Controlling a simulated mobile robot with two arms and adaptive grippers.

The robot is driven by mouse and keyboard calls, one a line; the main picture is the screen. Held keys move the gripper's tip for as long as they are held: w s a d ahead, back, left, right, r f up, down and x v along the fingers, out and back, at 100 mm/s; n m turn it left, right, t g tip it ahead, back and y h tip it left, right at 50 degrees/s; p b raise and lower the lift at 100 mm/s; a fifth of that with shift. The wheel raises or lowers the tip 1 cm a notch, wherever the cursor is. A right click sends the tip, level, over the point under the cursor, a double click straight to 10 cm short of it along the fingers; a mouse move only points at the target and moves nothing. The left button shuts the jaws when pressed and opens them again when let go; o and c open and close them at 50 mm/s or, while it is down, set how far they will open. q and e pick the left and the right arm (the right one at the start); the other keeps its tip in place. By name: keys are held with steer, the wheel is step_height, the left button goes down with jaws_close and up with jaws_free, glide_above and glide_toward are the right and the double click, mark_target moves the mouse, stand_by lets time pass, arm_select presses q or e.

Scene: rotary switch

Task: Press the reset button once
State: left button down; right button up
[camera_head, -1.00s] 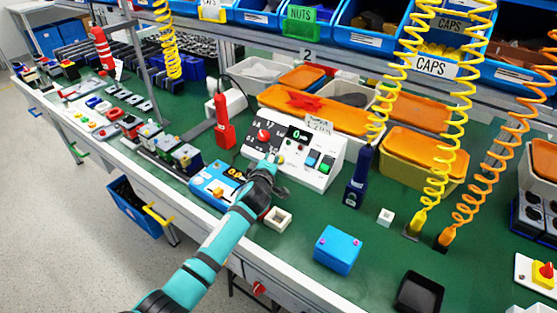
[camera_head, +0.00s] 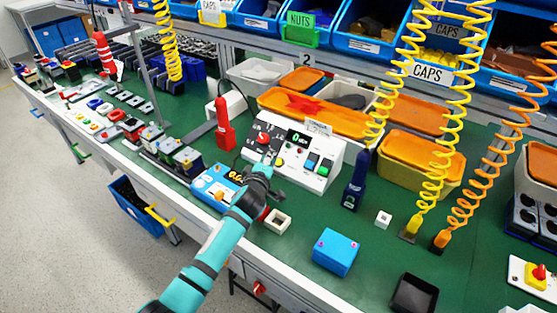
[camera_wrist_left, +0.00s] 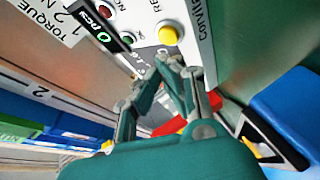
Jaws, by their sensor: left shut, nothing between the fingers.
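The white control box (camera_head: 318,181) stands on the green bench with a red knob (camera_head: 263,138), a small display (camera_head: 299,138) and several buttons. The yellow reset button (camera_wrist_left: 168,35) is in the upper middle of the left wrist view, beside a label starting "RE". It also shows small in the head view (camera_head: 279,162). My left gripper (camera_head: 268,163) is in front of the box's sloped face. In the left wrist view its fingertips (camera_wrist_left: 175,62) are together and empty, just below the button, with a small gap visible. My right gripper is not in view.
A blue device (camera_head: 214,186) lies left of my left gripper, and a red tool (camera_head: 224,125) stands behind it. Orange-lidded bins (camera_head: 325,113) stand behind the control box.

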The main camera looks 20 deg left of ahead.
arm_select(q)
steer(key=s+r+p, duration=0.1)
steer(key=s+a+r+p, duration=0.1)
steer(key=r+p, duration=0.1)
steer(key=shift+s, duration=0.35)
stand_by(0.6)
